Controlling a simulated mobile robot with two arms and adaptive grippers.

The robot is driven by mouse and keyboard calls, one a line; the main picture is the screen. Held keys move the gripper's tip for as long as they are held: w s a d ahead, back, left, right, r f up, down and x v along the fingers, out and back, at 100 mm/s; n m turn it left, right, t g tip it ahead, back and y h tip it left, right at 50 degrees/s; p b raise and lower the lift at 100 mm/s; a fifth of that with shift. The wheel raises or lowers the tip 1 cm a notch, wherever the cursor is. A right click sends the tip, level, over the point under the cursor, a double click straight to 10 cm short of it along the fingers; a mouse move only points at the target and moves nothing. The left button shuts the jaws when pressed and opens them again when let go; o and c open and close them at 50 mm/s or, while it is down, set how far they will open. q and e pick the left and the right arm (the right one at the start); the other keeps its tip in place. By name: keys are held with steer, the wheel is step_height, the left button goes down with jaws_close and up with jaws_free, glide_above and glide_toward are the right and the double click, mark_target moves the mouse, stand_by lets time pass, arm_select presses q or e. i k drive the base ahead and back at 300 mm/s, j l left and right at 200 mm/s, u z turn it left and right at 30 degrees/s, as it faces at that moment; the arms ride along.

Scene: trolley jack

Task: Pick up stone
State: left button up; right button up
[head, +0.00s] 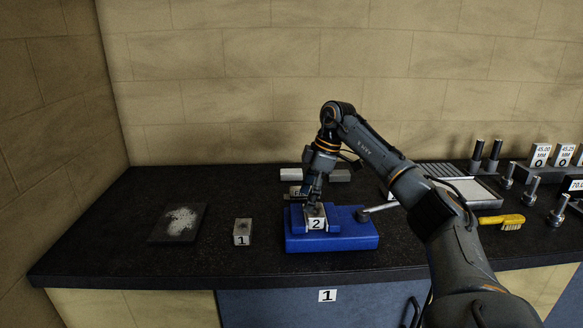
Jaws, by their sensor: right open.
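My right gripper (314,203) points down, open, at the block marked 2 (316,223), which sits in a blue vise-like fixture (345,242). At this size I cannot tell whether its fingers touch the block. No object is labelled as a stone. Small bar-shaped pieces lie behind the fixture: a pale one (291,174) and a grey one (339,176). I cannot tell which, if any, is the stone. My left gripper is not in view.
A block marked 1 (242,232) stands left of the fixture. A dark plate with white powder (178,222) lies further left. A yellow brush (502,222), a tray (470,193) and several metal posts are at the right. The black countertop (120,250) is clear at front left.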

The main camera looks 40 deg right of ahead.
mark_target(286, 174)
steer(key=i+l, duration=0.3)
steer(key=l, duration=0.15)
steer(key=i+l, duration=0.65)
steer(key=l, duration=0.3)
